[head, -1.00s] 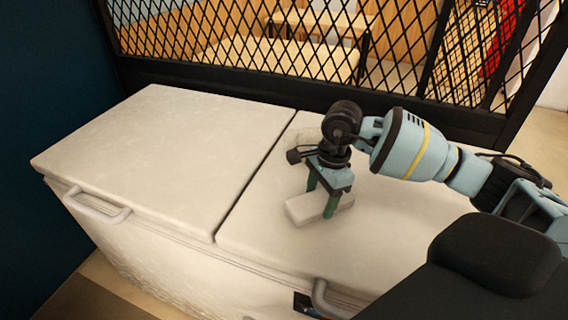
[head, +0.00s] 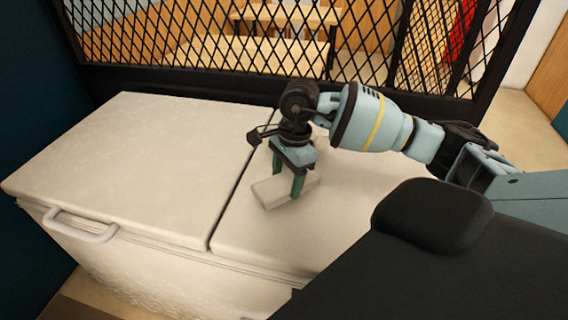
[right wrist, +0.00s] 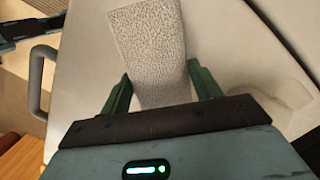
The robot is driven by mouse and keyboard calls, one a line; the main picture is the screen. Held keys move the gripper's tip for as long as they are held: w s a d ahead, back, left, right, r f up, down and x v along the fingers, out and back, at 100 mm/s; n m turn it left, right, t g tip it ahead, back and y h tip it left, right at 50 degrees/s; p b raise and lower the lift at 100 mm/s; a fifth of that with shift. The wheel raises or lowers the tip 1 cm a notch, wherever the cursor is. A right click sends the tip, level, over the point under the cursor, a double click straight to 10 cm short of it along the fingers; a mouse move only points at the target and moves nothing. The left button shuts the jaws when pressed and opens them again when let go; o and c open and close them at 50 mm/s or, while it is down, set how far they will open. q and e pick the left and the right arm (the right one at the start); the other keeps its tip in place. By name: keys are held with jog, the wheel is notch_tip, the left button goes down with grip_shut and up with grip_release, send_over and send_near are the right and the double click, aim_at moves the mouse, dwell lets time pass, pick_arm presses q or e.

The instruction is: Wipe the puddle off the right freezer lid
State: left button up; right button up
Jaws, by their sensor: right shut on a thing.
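The right freezer lid (head: 350,190) is pale and flat, to the right of the seam. My right gripper (head: 287,178) has green fingers shut on a pale, rough-textured sponge-like block (head: 270,192). The block lies low at the lid's surface, a little right of the seam; firm contact cannot be told. In the right wrist view the block (right wrist: 148,50) sits between both fingers (right wrist: 158,78). A faint rounded patch (right wrist: 288,95), perhaps the puddle, shows on the lid right of the fingers there. My left gripper is not in view.
The left freezer lid (head: 120,160) is closed and bare, with a handle (head: 85,228) on its front. A black mesh partition (head: 200,45) stands behind the freezer. The lid right of the block is partly hidden by my arm.

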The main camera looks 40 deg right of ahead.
notch_tip(320, 180, up, 2)
jog(key=shift+w+a+r+p, duration=0.1)
jog(key=shift+p, duration=0.25)
jog(key=shift+r+p, duration=0.45)
jog(key=shift+r, duration=0.55)
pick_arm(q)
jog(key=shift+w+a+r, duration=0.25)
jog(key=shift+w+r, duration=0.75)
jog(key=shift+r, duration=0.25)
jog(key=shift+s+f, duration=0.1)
